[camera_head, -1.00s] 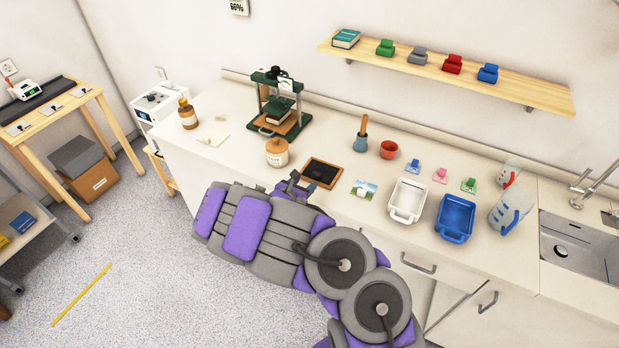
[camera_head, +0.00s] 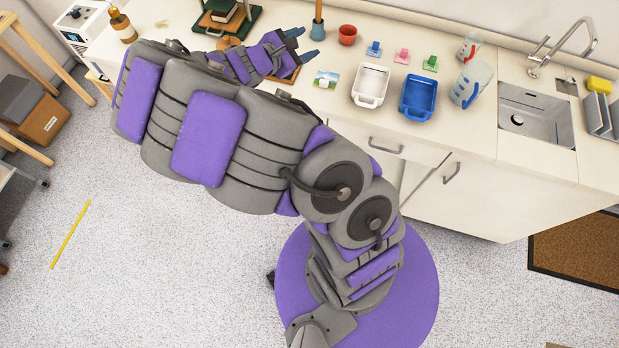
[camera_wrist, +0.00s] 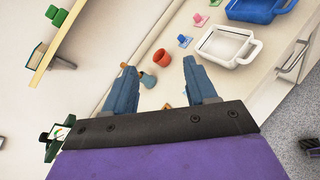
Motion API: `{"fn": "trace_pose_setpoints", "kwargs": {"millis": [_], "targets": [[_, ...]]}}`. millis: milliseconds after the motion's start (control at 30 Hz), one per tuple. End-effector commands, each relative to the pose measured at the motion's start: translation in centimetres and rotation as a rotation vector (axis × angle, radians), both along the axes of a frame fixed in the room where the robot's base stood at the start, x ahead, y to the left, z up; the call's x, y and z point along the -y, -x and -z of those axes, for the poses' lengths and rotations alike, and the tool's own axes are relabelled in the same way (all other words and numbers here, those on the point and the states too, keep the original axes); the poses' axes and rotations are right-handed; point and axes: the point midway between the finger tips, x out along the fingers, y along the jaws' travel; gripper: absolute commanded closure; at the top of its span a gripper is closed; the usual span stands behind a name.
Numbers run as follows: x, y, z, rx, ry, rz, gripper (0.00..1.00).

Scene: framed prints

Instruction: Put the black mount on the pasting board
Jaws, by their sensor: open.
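My gripper (camera_head: 303,44) is open and empty above the worktop, its fingers pointing right toward a blue brush-like tool with a wooden handle (camera_head: 317,22). In the wrist view my gripper (camera_wrist: 158,66) has its two blue fingers wide apart. A wood-rimmed board (camera_head: 289,76) lies under my gripper and forearm, mostly hidden; only a brown edge shows. The dark panel seen on it earlier is hidden now, and I cannot tell whether that panel is the black mount. A small landscape print (camera_head: 326,80) lies just right of the board.
A white tray (camera_head: 370,101) and a blue tray (camera_head: 417,115) stand right of the print. A green press (camera_head: 227,32) stands behind my arm.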

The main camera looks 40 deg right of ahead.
Motion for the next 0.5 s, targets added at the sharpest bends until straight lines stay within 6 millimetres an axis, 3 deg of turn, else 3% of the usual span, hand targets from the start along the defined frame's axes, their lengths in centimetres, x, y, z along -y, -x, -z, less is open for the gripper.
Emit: {"fn": "trace_pose_setpoints", "kwargs": {"millis": [33,200,367,500], "targets": [[0.7,2.0,-1.8,0.068,-0.033,0.076,0.44],[1.4,9.1,-5.0,0.258,-0.167,0.335,0.44],[0.0,15.7,-5.8,0.392,-0.327,0.563,0.44],[-2.9,20.7,-5.5,0.476,-0.493,0.743,0.44]]}}
